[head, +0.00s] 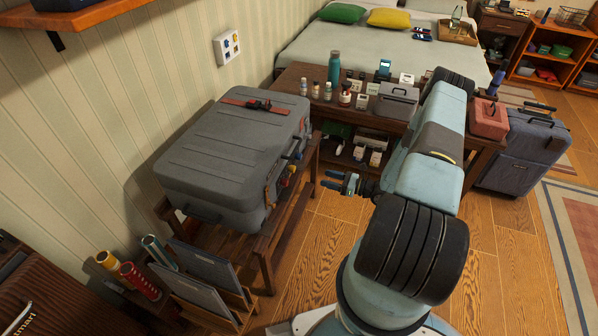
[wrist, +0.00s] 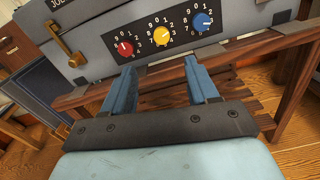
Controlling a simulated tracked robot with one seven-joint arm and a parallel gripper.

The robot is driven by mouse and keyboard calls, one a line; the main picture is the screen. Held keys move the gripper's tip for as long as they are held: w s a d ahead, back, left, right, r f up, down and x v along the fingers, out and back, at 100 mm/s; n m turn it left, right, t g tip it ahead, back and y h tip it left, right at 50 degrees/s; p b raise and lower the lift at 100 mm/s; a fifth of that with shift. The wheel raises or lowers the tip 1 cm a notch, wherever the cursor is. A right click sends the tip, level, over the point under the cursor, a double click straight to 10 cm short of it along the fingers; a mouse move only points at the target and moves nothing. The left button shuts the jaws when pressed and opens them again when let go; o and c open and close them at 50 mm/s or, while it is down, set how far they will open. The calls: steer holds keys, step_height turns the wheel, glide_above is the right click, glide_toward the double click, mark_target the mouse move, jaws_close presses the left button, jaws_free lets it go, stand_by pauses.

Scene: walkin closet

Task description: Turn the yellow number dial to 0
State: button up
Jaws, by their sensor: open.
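The yellow number dial (wrist: 162,34) is the middle one of three dials on a dark panel on the grey suitcase (wrist: 235,12) in the wrist view. It has digits printed around it. Its exact setting is too small to read. A red dial (wrist: 125,48) is to its left and a blue dial (wrist: 202,21) to its right. My gripper (wrist: 163,75) is open and empty, apart from the dial, with its blue fingers below the panel. In the head view, the suitcase (head: 235,150) lies on a wooden bench and my gripper (head: 340,182) is to its right.
The wooden bench (wrist: 285,38) has slats and a rail just under the suitcase, close to my fingers. A brass latch (wrist: 66,42) is left of the dials. A dark table (head: 300,78) with bottles and boxes stands behind. Open wood floor (head: 310,240) lies right of the bench.

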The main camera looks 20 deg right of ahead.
glide_toward(292, 169)
steer(key=f+x, duration=0.1)
steer(key=x, duration=0.7)
steer(key=shift+w+d+f, duration=0.15)
steer(key=shift+w+d, duration=0.2)
